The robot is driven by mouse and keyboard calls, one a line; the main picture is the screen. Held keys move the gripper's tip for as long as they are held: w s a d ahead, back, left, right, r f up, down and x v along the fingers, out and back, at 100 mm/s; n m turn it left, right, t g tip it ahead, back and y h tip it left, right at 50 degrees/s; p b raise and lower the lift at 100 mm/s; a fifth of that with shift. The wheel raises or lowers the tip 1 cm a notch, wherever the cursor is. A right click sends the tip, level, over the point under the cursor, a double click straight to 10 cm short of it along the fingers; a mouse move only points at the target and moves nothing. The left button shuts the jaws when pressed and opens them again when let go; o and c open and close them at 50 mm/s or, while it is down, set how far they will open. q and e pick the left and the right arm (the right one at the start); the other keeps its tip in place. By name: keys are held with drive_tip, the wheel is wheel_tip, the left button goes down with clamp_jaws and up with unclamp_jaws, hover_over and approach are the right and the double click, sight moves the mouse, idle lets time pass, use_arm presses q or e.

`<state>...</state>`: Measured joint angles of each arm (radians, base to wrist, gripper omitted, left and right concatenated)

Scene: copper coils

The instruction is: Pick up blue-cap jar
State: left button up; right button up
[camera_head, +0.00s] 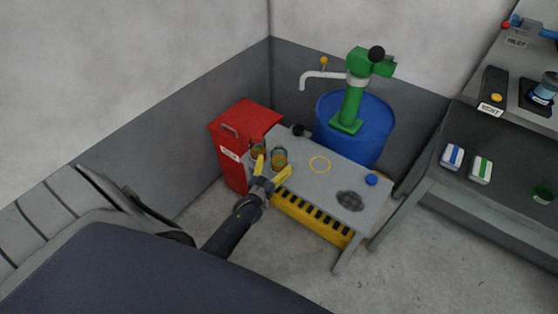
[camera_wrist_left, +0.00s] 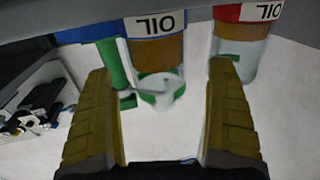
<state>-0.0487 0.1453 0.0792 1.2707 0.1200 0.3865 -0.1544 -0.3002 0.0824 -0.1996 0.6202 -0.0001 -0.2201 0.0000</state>
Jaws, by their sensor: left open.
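Two glass jars with amber contents stand close together at the left end of the small grey table (camera_head: 316,184). In the left wrist view, one jar (camera_wrist_left: 157,52) has a blue-edged OIL label and the other (camera_wrist_left: 240,45) has a red one; the lettering appears upside down. My left gripper (camera_head: 272,169) is open, its yellow fingers in front of the jars. In the wrist view, the blue-labelled jar shows between the fingertips (camera_wrist_left: 165,88); I cannot tell contact. No blue cap is clear on it. A small blue round thing (camera_head: 371,179) lies at the table's right end.
A red bin (camera_head: 232,150) stands left of the table. A blue drum (camera_head: 374,130) with a green pump (camera_head: 352,95) stands behind it. A larger workbench (camera_head: 424,180) stands at the right.

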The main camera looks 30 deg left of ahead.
use_arm(q)
drive_tip(key=shift+w+a, duration=0.2)
drive_tip(key=shift+w, duration=1.65)
drive_tip(key=c, duration=1.4)
drive_tip(key=shift+r, duration=0.15)
